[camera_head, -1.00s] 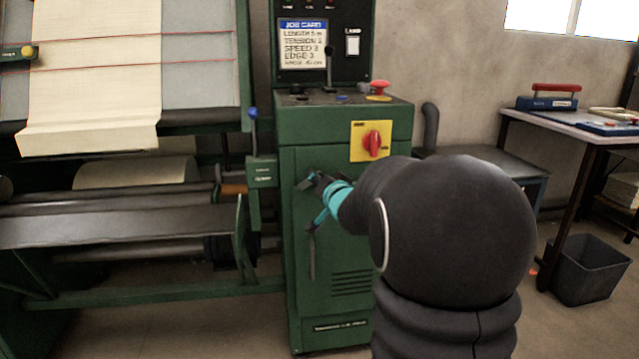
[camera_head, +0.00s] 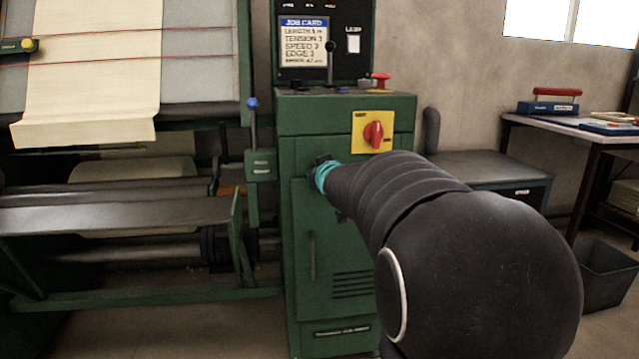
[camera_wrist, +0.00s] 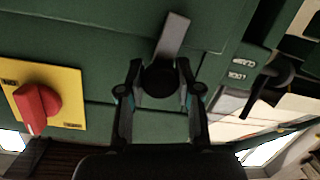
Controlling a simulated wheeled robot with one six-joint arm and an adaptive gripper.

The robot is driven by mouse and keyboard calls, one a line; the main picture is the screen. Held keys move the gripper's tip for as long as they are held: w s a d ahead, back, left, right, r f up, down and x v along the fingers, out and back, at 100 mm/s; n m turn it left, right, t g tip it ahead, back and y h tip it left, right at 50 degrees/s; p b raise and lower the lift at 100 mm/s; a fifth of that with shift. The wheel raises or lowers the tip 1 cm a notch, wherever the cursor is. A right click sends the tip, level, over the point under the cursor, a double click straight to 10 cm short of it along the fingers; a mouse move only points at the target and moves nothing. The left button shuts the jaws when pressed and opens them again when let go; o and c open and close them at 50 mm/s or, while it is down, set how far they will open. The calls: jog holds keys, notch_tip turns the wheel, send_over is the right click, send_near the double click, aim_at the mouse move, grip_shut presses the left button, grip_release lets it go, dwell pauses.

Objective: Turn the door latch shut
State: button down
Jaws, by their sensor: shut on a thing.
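The green cabinet door (camera_head: 350,238) is closed flush in its front, as far as I can see. The door latch, a dark round hub (camera_wrist: 160,82) with a flat grey lever (camera_wrist: 173,35), shows in the wrist view. My gripper (camera_wrist: 159,72) has its two fingers on either side of the hub and is shut on it. The lever stands out past the fingertips, slightly tilted. In the head view my gripper (camera_head: 322,168) is at the door's upper left, and it and my arm hide the latch.
A red rotary knob (camera_head: 374,134) on a yellow plate sits just above and right of my gripper. A blue-tipped lever (camera_head: 252,118) stands to the left, beside the roller frame. A vertical door handle (camera_head: 312,256) is below. A side table (camera_head: 565,130) stands at right.

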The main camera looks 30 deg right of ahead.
jog(key=shift+f+n+h+b, duration=0.15)
jog(key=shift+n+h+b, duration=0.15)
jog(key=shift+n+b, duration=0.75)
jog(key=c, duration=0.8)
grip_release()
jog(key=shift+w+d, duration=0.1)
jog(key=shift+o, duration=0.2)
jog(key=v, duration=0.7)
jog(key=shift+s, duration=0.25)
